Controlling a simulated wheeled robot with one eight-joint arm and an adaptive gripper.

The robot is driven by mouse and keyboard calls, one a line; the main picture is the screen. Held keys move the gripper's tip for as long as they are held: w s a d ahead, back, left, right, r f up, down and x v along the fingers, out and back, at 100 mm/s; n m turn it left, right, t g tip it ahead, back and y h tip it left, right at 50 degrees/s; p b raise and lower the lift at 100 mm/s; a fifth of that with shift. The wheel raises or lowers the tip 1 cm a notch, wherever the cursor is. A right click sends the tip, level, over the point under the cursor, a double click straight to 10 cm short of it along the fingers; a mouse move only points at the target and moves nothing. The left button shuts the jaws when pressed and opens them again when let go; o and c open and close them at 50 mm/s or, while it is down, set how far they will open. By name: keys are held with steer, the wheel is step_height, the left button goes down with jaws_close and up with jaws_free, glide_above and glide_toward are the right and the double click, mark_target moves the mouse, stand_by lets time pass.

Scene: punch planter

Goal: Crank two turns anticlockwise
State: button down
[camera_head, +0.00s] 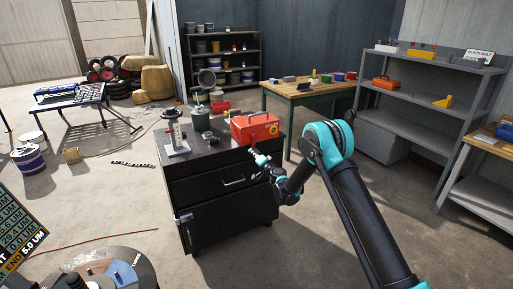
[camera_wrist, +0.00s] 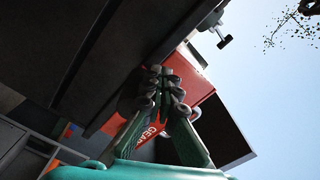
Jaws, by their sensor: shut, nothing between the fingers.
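A red box (camera_head: 250,127) with a dark top handle and a yellow mark stands on the black drawer cabinet (camera_head: 225,178). The wrist view shows its red face (camera_wrist: 195,85) with partly hidden lettering that starts "GEA". A dark knob-like part on a stem (camera_wrist: 222,38) sticks out near the box in the wrist view; I cannot tell for sure if it is a crank. My gripper (camera_head: 254,152) is just in front of the cabinet top's right edge, below the box. In the wrist view my gripper's fingers (camera_wrist: 163,78) are together and empty, covering part of the box.
A wooden workbench (camera_head: 315,92) stands behind, and a grey shelf unit (camera_head: 425,95) at right. The floor right of the cabinet is clear.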

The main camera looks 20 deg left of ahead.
steer(key=shift+w+d+f, duration=0.2)
steer(key=shift+w+d, duration=0.05)
steer(key=shift+w, duration=0.05)
steer(key=s+v, duration=0.1)
steer(key=v, duration=0.8)
steer(key=shift+a, duration=0.4)
stand_by(0.5)
